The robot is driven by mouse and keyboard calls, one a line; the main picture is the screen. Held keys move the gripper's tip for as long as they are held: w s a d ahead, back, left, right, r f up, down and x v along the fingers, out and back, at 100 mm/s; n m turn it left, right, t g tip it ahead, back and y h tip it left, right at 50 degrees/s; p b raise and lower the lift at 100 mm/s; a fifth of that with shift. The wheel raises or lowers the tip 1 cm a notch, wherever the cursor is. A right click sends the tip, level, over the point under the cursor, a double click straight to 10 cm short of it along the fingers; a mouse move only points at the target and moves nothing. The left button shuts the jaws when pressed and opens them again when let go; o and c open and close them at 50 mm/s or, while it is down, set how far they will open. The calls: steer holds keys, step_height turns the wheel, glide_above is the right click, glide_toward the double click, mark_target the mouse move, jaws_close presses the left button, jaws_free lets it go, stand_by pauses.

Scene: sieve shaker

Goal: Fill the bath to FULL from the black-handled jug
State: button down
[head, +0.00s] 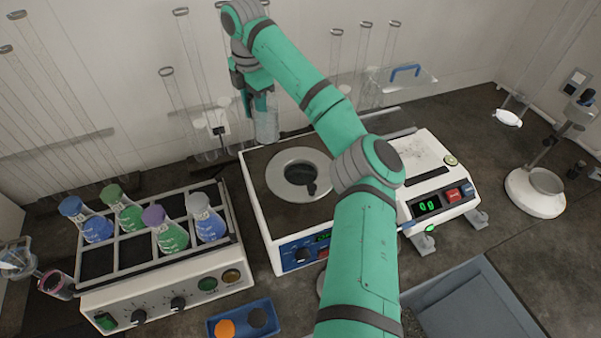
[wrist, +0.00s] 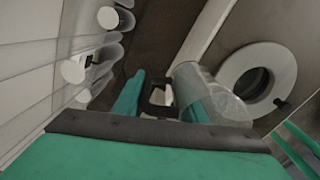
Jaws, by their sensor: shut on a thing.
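The bath (head: 254,205) is a white box with a dark top, a pale ring around a round opening (head: 300,172), and a blue front panel with a small green display. My gripper (head: 258,98) is behind the bath's back left corner, shut on the clear jug (head: 267,124). In the wrist view the jug (wrist: 208,98) is tilted in the picture, beside the ring (wrist: 262,62) and apart from the opening. Its black handle (wrist: 155,108) lies between my gripper's fingers (wrist: 160,92). I cannot tell its water level. My arm hides the bath's right side.
A blue-handled clear jug (head: 400,80) stands at the back. A flask shaker (head: 150,290) is at left, and tall glass tubes (head: 180,110) line the wall. A grey tray (head: 470,300) lies in front.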

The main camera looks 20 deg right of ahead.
mark_target(261, 117)
steer(key=shift+s+r+t, duration=0.25)
steer(key=shift+r+t, duration=0.35)
steer(key=shift+r, duration=0.05)
steer(key=shift+s+d+r+t+y, duration=0.1)
steer(key=shift+s+r+t+y, duration=0.1)
steer(key=shift+s+t+y, duration=0.3)
steer(key=shift+s+d+r+t+y, duration=0.1)
steer(key=shift+r+t+y, duration=0.1)
steer(key=shift+t, duration=0.5)
steer(key=shift+s+d+r+t, duration=0.2)
steer(key=shift+s+r+t, duration=0.15)
steer(key=shift+r+t, duration=0.3)
steer(key=shift+r, duration=0.1)
steer(key=shift+s+d+y, duration=0.2)
steer(key=shift+s+y, duration=0.05)
steer(key=shift+y, duration=0.05)
steer(key=shift+s+a+t, duration=0.15)
steer(key=shift+a+t, duration=0.1)
steer(key=shift+t, duration=0.1)
steer(key=shift+d, duration=0.15)
